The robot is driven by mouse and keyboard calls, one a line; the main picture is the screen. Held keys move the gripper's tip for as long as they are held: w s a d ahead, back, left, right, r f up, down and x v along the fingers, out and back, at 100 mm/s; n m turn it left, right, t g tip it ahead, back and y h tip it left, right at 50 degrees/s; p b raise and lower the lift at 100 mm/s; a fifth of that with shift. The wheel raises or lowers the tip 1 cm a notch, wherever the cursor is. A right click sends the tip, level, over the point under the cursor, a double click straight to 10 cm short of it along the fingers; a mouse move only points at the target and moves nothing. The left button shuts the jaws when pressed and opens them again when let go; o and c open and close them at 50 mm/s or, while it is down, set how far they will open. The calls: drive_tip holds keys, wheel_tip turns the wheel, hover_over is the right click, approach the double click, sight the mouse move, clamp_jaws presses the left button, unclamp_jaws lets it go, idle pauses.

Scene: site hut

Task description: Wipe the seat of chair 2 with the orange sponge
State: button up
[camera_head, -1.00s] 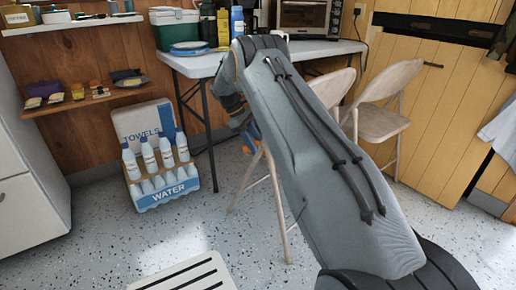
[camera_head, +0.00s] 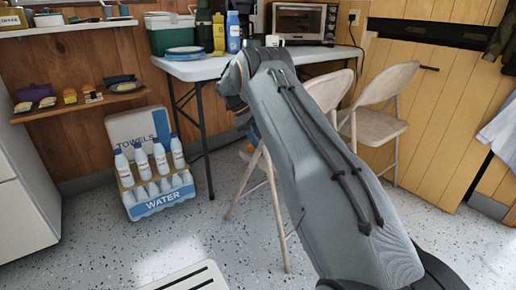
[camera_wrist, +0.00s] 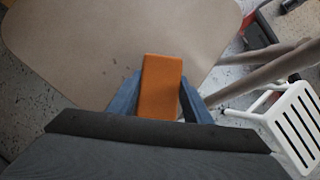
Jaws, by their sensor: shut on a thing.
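My gripper (camera_wrist: 161,84) is shut on the orange sponge (camera_wrist: 160,98), which sits between its blue fingers in the wrist view. Beyond the sponge lies a beige chair seat (camera_wrist: 95,45), with small dark specks apparently on it. I cannot tell whether the sponge touches the seat. In the head view, the nearer folding chair (camera_head: 274,200) is mostly hidden behind my arm; the sponge is hidden there too. A second beige folding chair (camera_head: 374,126) stands behind it to the right. I see no numbers on the chairs.
A white table (camera_head: 195,68) with a toaster oven (camera_head: 303,22) stands behind the chairs. A crate of water bottles (camera_head: 163,200) is on the floor at left. A white slatted stool (camera_head: 190,278) is at the front; the wrist view shows it at right (camera_wrist: 296,121). Floor between is clear.

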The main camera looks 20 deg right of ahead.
drive_tip(key=shift+w+d+b, duration=0.25)
drive_tip(key=shift+d+b, duration=0.15)
drive_tip(key=shift+d, duration=0.2)
drive_tip(key=shift+w+d+b, duration=0.2)
drive_tip(key=shift+d+b, duration=0.15)
drive_tip(key=shift+d, duration=0.2)
drive_tip(key=shift+w+d+f+b, duration=0.1)
drive_tip(key=shift+w+d+b, duration=0.1)
drive_tip(key=shift+d+b, duration=0.35)
drive_tip(key=shift+w+d+f+b, duration=0.1)
drive_tip(key=shift+w+d+b, duration=0.1)
drive_tip(key=shift+d+b, duration=0.35)
drive_tip(key=shift+w+d+b, duration=0.2)
drive_tip(key=shift+d+b, duration=0.3)
drive_tip(key=shift+b, duration=0.05)
drive_tip(key=shift+w+d+b, duration=0.2)
drive_tip(key=shift+d+b, duration=0.3)
drive_tip(key=shift+b, duration=0.05)
drive_tip(key=shift+w+d+r+b, duration=0.1)
drive_tip(key=shift+w+d+b, duration=0.1)
drive_tip(key=shift+d+b, duration=0.35)
drive_tip(key=shift+w+d+r+b, duration=0.1)
drive_tip(key=shift+w+d+b, duration=0.05)
drive_tip(key=shift+d+b, duration=0.4)
drive_tip(key=shift+a+r, duration=0.1)
drive_tip(key=shift+r, duration=0.05)
drive_tip(key=shift+r, duration=2.9)
drive_tip(key=shift+r, duration=0.1)
